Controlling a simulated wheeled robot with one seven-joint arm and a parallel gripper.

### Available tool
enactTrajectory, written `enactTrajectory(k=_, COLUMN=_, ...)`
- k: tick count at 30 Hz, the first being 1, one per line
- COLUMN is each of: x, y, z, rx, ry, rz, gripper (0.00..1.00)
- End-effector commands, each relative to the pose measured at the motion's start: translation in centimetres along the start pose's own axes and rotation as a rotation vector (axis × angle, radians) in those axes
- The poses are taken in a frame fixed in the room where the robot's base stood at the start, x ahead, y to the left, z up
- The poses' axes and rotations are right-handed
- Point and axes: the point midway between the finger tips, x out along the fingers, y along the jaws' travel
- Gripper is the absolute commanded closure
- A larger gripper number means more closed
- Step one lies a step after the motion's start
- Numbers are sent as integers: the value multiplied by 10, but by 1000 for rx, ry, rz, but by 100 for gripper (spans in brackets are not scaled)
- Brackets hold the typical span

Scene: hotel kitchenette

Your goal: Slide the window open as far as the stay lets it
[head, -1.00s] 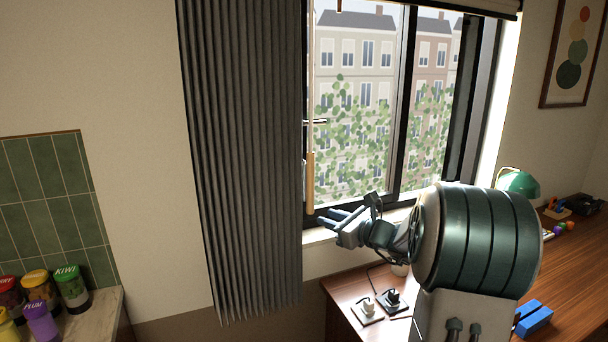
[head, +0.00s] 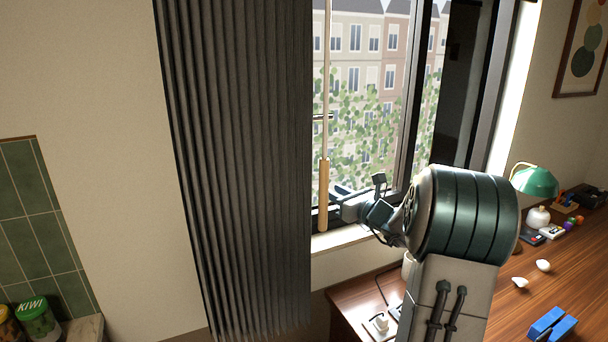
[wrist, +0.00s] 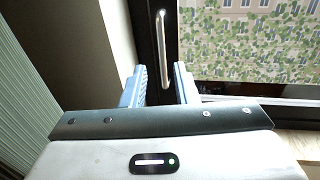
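The window (head: 365,110) has a dark frame, with buildings and greenery behind its glass. A slim pale upright handle (wrist: 162,48) is on the dark window stile (wrist: 150,25) in the wrist view. The stay is not identifiable.
A grey pleated curtain (head: 240,170) covers the wall left of the window, close to my gripper. Below the window are the sill (head: 345,238) and a wooden desk (head: 480,310) with a green lamp (head: 535,180), a blue object (head: 552,323) and cables.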

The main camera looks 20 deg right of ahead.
Motion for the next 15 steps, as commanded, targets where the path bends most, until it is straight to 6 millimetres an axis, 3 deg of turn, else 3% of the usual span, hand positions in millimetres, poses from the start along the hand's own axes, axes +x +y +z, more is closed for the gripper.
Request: enactTrajectory(k=15, x=101, y=0, z=2, rx=2, ry=0, rz=1, gripper=73)
